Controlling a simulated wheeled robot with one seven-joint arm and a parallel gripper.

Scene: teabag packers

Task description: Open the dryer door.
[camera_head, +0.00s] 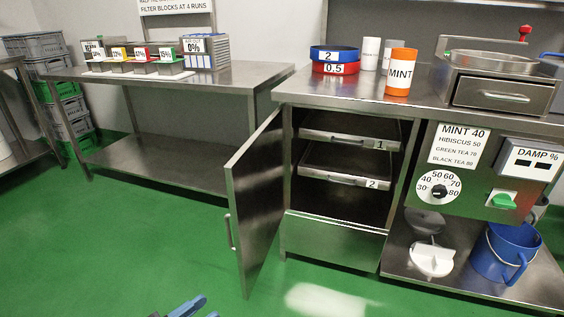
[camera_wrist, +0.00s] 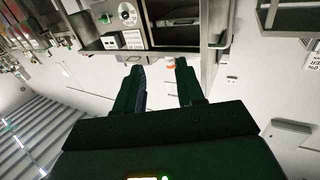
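The dryer door (camera_head: 255,202) is a grey metal panel, hinged at the cabinet's left edge. It stands swung wide open toward the front left, with its bar handle (camera_head: 230,233) on the outer face. The dryer cabinet (camera_head: 337,239) shows two pull-out trays inside, tray 1 (camera_head: 340,135) above tray 2 (camera_head: 335,178). In the wrist view my gripper (camera_wrist: 159,78) has its two dark fingers apart with nothing held between them. The cabinet opening (camera_wrist: 172,35) shows beyond the fingertips, upside down. Only small blue parts show at the head view's bottom edge, apart from the door.
Green floor lies free in front of the door and at left. A steel table (camera_head: 170,78) stands behind left. To the right are a control panel (camera_head: 470,170) with a dial, a blue bucket (camera_head: 507,250) and a white scoop-like part (camera_head: 432,260) on the lower shelf.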

